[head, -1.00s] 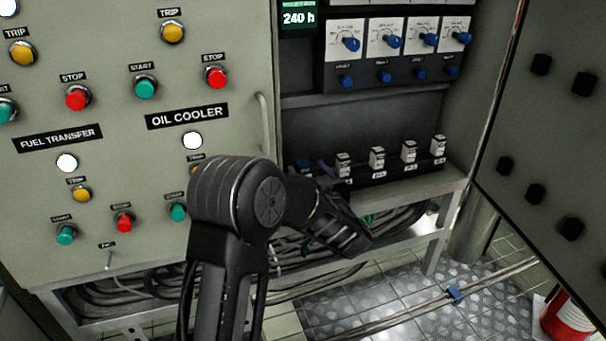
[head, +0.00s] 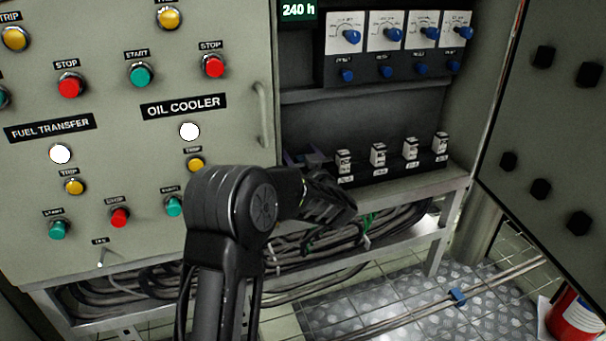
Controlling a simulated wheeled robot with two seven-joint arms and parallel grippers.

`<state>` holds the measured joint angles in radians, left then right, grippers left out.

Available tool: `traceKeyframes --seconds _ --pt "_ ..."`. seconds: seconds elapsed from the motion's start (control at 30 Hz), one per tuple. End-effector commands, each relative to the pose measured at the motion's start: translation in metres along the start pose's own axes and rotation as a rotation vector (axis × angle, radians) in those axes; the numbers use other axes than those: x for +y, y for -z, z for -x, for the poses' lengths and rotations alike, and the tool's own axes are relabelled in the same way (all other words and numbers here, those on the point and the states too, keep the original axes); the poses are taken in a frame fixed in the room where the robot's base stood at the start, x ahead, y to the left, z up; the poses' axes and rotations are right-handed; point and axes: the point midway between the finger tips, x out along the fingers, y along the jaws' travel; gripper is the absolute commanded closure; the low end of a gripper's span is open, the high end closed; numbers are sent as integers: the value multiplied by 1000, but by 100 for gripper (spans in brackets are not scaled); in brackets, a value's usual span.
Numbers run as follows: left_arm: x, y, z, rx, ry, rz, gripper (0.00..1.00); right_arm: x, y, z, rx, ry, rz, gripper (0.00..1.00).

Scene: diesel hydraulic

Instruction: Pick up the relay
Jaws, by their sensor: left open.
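Several small white-and-black relays stand upright in a row on a black rail (head: 395,172) on the cabinet shelf. The leftmost clearly visible relay (head: 344,163) is just right of my gripper; others are a relay (head: 378,155), a relay (head: 410,148) and a relay (head: 440,143). My left gripper (head: 305,158) reaches in from the left at the rail's left end. Its fingers are open, with a dark patch between them. My wrist hides part of the rail's left end, so I cannot tell whether a relay is there. My right gripper is not in view.
A panel of buttons (head: 130,190) stands left, with a handle (head: 262,115) by the opening. Blue-knobbed modules (head: 345,35) sit above the rail. A black-knobbed door (head: 540,130) is at right. Cables (head: 330,238) run below the shelf; a red extinguisher (head: 575,322) is lower right.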

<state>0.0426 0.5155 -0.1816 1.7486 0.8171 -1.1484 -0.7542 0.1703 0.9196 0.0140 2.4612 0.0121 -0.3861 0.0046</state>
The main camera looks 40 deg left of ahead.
Motion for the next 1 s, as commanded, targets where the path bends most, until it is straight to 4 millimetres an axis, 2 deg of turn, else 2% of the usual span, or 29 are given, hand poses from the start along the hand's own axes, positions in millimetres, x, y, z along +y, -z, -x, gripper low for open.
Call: traceKeyframes --seconds 0.57,1.0 --pt "0 0 0 0 0 0 38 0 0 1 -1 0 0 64" --pt "0 0 0 0 0 0 74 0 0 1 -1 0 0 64"
